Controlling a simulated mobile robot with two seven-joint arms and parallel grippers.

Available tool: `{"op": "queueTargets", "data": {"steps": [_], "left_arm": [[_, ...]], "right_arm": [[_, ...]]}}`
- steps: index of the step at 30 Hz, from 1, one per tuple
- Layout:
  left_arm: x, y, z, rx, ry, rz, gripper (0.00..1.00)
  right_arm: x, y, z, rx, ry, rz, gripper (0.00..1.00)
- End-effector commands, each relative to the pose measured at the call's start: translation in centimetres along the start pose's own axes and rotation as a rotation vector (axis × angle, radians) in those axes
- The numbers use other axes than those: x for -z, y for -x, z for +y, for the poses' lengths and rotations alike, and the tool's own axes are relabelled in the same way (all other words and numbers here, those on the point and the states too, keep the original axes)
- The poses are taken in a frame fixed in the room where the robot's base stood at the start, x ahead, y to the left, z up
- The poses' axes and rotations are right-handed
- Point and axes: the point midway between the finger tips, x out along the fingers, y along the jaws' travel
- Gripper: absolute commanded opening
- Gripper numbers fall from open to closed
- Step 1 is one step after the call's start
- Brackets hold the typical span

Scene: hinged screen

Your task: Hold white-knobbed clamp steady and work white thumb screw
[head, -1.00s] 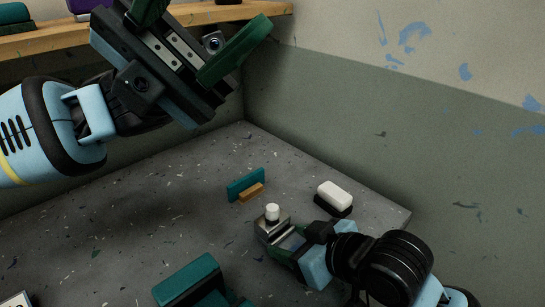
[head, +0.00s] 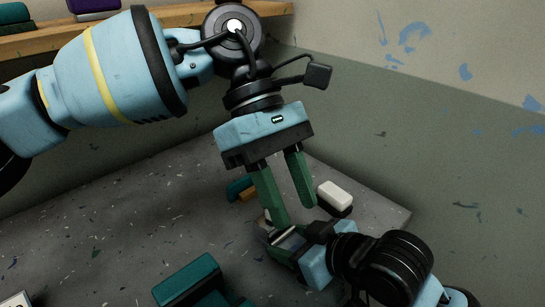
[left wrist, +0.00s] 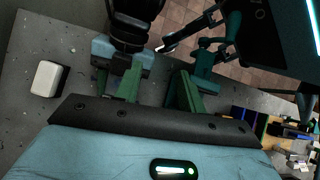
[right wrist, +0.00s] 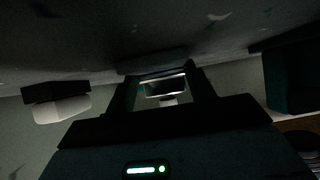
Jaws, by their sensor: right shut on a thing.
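The clamp (head: 276,251) is a small grey metal piece low over the grey bench in the head view. My left gripper's finger covers most of its white thumb screw, leaving a pale sliver (head: 267,214). In the right wrist view the clamp (right wrist: 165,87) sits between my right fingers, with the white screw (right wrist: 169,102) showing. My right gripper (head: 284,243) is shut on the clamp. My left gripper (head: 297,216) hangs from above with its green fingers apart. One finger is in front of the clamp in the head view; whether it touches the screw cannot be told.
A white block on a black base (head: 335,196) lies right of the clamp. A teal and orange piece (head: 240,188) stands behind it, partly hidden. A larger teal object (head: 188,279) is at the front.

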Motion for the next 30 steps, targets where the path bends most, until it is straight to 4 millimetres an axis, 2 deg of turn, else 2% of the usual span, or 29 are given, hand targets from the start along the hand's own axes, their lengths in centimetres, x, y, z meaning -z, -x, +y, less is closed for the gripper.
{"op": "queueTargets", "data": {"steps": [1,6,12,22,30], "left_arm": [[0.8,0.1,0.9,-0.02,-0.022,0.079,0.4],[3.9,1.2,3.3,-0.072,-0.08,0.335,0.4],[6.1,3.0,5.0,-0.104,-0.111,0.548,0.4],[6.9,4.0,5.7,-0.114,-0.119,0.636,0.4],[7.7,2.8,5.9,-0.113,-0.118,0.633,0.4]], "right_arm": [[-0.6,-0.2,0.0,0.001,-0.003,-0.017,0.04],[-0.6,-0.2,0.0,0.001,-0.003,-0.017,0.04],[-0.6,-0.2,0.0,0.001,-0.003,-0.017,0.04],[-0.6,-0.2,0.0,0.001,-0.003,-0.017,0.04],[-0.6,-0.2,0.0,0.001,-0.003,-0.016,0.04]]}}
